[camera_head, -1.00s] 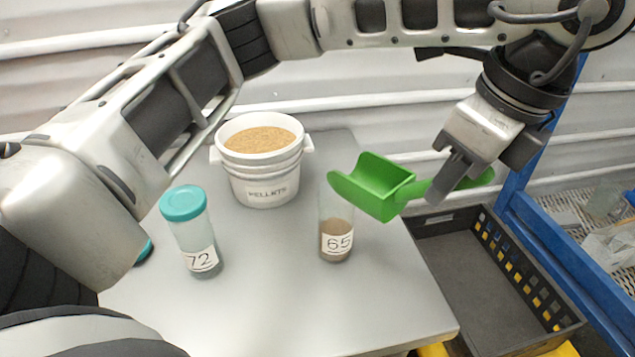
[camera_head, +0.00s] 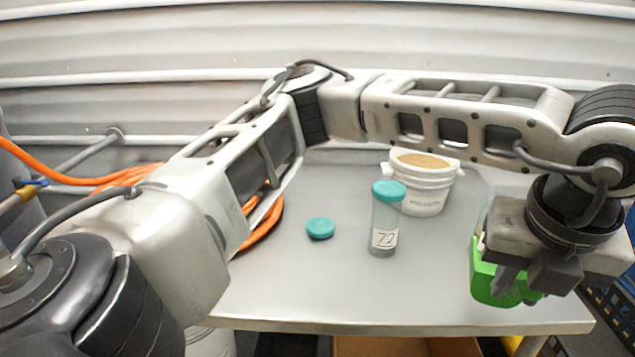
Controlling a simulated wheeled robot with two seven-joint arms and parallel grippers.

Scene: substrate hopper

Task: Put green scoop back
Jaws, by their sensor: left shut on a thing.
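The green scoop (camera_head: 487,284) is at the right of the head view, near the table's front right part. My left gripper (camera_head: 520,282) is shut on it and holds it, with the gripper body and wrist covering much of the scoop. I cannot tell how high above the table it is. My right gripper does not show.
A white pellets bucket (camera_head: 428,204) with tan contents stands at the back of the grey table (camera_head: 300,290). A capped tube marked 72 (camera_head: 384,238) stands in front of it. A loose teal lid (camera_head: 320,228) lies to the left. A black crate (camera_head: 606,313) is at lower right.

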